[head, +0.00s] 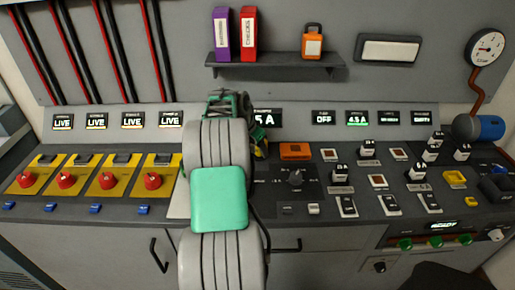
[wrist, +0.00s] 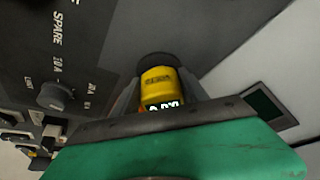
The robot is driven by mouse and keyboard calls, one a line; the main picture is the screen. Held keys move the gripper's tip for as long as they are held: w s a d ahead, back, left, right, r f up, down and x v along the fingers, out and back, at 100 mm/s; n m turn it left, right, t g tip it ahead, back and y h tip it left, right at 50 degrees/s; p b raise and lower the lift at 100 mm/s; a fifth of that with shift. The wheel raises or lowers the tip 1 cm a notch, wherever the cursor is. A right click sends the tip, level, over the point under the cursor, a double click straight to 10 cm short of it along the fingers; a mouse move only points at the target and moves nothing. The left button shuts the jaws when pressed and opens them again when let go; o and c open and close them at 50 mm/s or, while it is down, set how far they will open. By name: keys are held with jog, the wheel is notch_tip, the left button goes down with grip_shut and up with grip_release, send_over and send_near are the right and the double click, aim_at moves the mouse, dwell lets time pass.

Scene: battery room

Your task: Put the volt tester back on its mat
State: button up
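The volt tester (wrist: 160,80) is a yellow, dark-topped device with a small lit display, seen in the wrist view. My gripper (wrist: 164,92) has a dark finger close along each side of it and looks shut on it. In the head view my arm hides most of the gripper and tester; a small yellow part of the tester (head: 262,142) shows just right of the arm. I cannot make out the mat for certain.
Left of my arm are yellow switch plates with red knobs (head: 107,181). Right of it are a black dial panel (head: 296,180) and several raised switches (head: 418,170). A shelf (head: 275,66) with binders and an orange lock is above. A pale strip of counter (head: 179,205) lies beside my arm.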

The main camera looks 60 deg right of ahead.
jog(key=o, duration=0.4)
jog(key=shift+c, duration=0.2)
jog(key=shift+r, duration=0.4)
jog(key=v, duration=1.2)
jog(key=w+a+n+t, duration=0.1)
jog(key=w+a+n, duration=0.3)
jog(key=a, duration=0.6)
jog(key=w+a+n+t+y, duration=0.1)
jog(key=w+a+n, duration=0.3)
jog(key=a, duration=0.5)
jog(key=w+a+n+t, duration=0.2)
jog(key=w+a+n, duration=0.2)
jog(key=a, duration=0.6)
jog(key=s+a+f+n+y, duration=0.1)
jog(key=s+a+f+n, duration=0.1)
jog(key=a, duration=0.5)
jog(key=s+a+f+n+y, duration=0.1)
jog(key=s+a+f+n, duration=0.1)
jog(key=a, duration=0.6)
jog(key=s+a+f+n+y, duration=0.1)
jog(key=s+a+n, duration=0.3)
jog(key=a, duration=0.4)
jog(key=shift+f+n+t, duration=0.3)
jog(key=shift+f+n, duration=0.1)
jog(key=shift+n, duration=0.5)
